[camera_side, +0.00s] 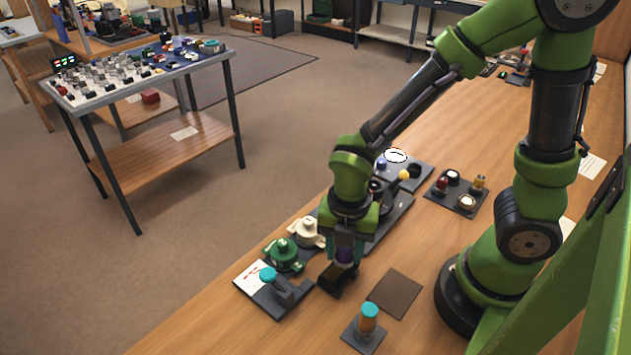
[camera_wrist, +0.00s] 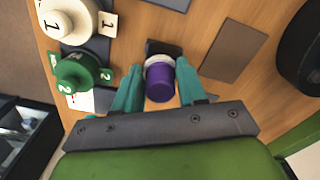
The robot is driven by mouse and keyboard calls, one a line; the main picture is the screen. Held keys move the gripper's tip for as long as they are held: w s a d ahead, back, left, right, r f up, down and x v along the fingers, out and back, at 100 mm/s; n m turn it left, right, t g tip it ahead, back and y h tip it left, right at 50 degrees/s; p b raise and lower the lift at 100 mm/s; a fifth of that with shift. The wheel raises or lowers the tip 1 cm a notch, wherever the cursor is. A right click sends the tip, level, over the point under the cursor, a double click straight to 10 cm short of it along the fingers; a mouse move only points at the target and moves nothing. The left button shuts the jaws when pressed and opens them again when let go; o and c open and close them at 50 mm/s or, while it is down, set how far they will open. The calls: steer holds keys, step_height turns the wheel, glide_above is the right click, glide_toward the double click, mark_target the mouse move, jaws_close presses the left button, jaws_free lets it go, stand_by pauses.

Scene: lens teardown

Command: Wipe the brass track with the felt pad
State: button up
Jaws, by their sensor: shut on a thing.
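My gripper (camera_wrist: 160,88) has its teal fingers closed on the sides of a purple cylinder (camera_wrist: 159,84) with a pale band. The cylinder also shows as a small purple patch below my gripper in the side view (camera_side: 346,255). A dark block (camera_wrist: 163,48) lies just beyond the cylinder in the wrist view; whether the two are joined is unclear. I cannot tell for sure which piece is the felt pad. No brass track can be clearly made out; my gripper and wrist hide part of the dark trays behind them.
A green numbered pot (camera_side: 284,254) and a cream one (camera_side: 306,232) stand left of my gripper. A teal-topped piece (camera_side: 268,275) and a teal-capped orange cylinder (camera_side: 369,318) stand nearer the front. A flat brown square (camera_side: 395,293) lies right. A small dark tray (camera_side: 455,203) holds several parts.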

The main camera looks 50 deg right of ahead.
mark_target(326, 280)
steer(key=shift+a, duration=2.8)
step_height(326, 280, up, 8)
steer(key=shift+r, duration=0.15)
